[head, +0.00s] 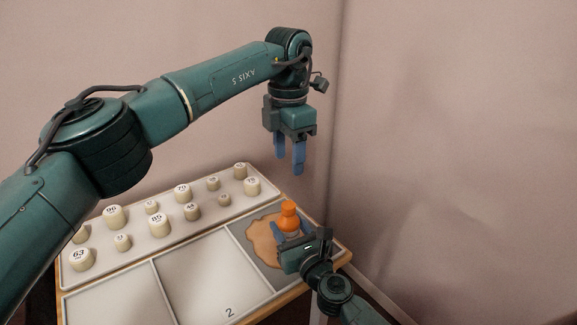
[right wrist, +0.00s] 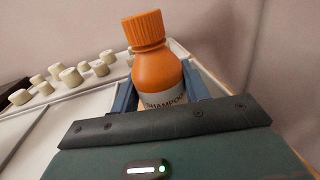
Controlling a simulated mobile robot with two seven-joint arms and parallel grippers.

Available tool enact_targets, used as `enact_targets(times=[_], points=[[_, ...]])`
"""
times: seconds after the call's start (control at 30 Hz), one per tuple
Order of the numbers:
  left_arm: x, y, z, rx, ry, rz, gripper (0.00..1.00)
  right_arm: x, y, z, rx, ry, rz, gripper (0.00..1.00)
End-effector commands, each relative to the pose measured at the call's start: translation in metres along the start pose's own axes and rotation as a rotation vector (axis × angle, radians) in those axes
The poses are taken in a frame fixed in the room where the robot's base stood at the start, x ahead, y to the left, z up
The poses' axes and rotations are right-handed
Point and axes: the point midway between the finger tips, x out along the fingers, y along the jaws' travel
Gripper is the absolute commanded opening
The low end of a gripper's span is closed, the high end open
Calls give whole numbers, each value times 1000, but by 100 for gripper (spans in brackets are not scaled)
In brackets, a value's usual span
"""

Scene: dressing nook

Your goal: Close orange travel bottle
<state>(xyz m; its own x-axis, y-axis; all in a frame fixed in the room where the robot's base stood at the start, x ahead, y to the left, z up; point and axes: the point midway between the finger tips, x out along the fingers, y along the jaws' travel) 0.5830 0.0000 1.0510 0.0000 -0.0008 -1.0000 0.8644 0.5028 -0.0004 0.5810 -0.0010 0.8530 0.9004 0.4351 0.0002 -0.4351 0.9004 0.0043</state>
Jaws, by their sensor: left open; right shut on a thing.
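The orange travel bottle (head: 290,222) stands upright in the right-hand compartment of the tray. In the right wrist view the bottle (right wrist: 158,78) shows a grey label reading SHAMPOO, partly hidden by my gripper. A ribbed orange cap (right wrist: 143,28) sits on its neck; how tight it is I cannot tell. My right gripper (head: 290,233) is shut on the bottle's lower body, with a blue finger on each side. My left gripper (head: 289,166) hangs above the bottle, fingers pointing down, open and empty, well clear of the cap.
Several cream numbered caps (head: 158,224) stand on a long white tray (head: 135,245) behind the compartments. A tan patch (head: 262,238) lies around the bottle. The compartment marked 2 (head: 195,270) is empty. Walls rise behind and to the right.

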Motion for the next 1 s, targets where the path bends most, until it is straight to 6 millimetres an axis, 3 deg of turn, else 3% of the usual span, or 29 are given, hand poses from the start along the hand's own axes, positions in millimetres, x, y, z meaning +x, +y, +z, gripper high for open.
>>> enact_targets(times=[0.27, 0.3, 0.57, 0.87, 1.0], points=[[-1, 0, 0, 1, 0, 0, 52, 0, 0, -1, 0, 1, 0, 0], [-1, 0, 0, 1, 0, 0, 52, 0, 0, -1, 0, 1, 0, 48], [-1, 0, 0, 1, 1, 0, 52, 0, 0, 0, 0, 1, 0, 69], [-2, 0, 0, 1, 1, 0, 52, -2, 0, 0, 0, 0, 0, 71], [-7, 0, 0, 1, 0, 0, 52, -18, 0, 0, 2, 2, -1, 71]])
